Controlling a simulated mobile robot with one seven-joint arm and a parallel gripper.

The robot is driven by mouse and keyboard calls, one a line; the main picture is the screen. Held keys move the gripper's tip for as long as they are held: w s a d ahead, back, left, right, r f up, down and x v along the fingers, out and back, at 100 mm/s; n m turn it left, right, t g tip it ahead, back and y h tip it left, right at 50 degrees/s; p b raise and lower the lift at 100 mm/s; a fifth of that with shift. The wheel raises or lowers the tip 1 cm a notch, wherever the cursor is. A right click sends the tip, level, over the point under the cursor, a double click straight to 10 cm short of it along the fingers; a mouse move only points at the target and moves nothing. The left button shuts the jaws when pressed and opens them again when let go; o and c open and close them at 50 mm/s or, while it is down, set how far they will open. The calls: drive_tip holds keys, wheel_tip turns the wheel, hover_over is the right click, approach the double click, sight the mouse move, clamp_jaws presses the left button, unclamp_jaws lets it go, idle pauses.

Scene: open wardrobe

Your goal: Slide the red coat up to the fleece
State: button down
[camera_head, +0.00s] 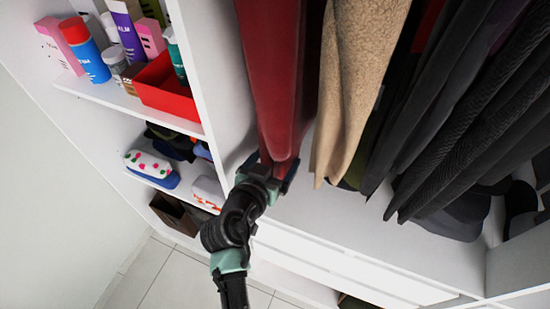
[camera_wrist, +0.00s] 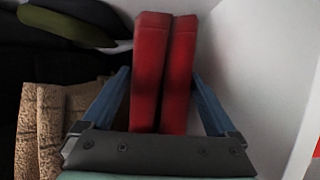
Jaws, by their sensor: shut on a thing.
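The red coat (camera_head: 281,75) hangs in the wardrobe, close to the white partition on its left. The tan fleece (camera_head: 358,80) hangs just right of it, with a narrow gap between them at this height. My gripper (camera_head: 277,175) is shut on the lower edge of the red coat. In the wrist view the red coat (camera_wrist: 163,75) stands between the two blue fingers of my gripper (camera_wrist: 165,100), and the fleece (camera_wrist: 45,125) is at the left. The coat's upper end and the rail are out of view.
Several dark garments (camera_head: 460,100) hang right of the fleece. The white partition (camera_head: 215,70) stands left of the coat. Shelves beyond it hold bottles and a red bin (camera_head: 165,90). White drawers (camera_head: 330,262) lie below the hanging space.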

drive_tip(key=shift+s+d, duration=0.1)
drive_tip(key=shift+d, duration=0.15)
drive_tip(key=shift+s+d+p, duration=0.25)
drive_tip(key=shift+d, duration=0.5)
drive_tip(key=shift+s+d+p, duration=0.2)
drive_tip(key=shift+d, duration=0.5)
drive_tip(key=shift+d, duration=0.1)
unclamp_jaws()
drive_tip(key=shift+s, duration=0.1)
drive_tip(key=b+v, duration=0.4)
drive_tip(key=v, duration=0.8)
drive_tip(key=shift+s+r, duration=0.15)
drive_tip(key=shift+s, duration=0.25)
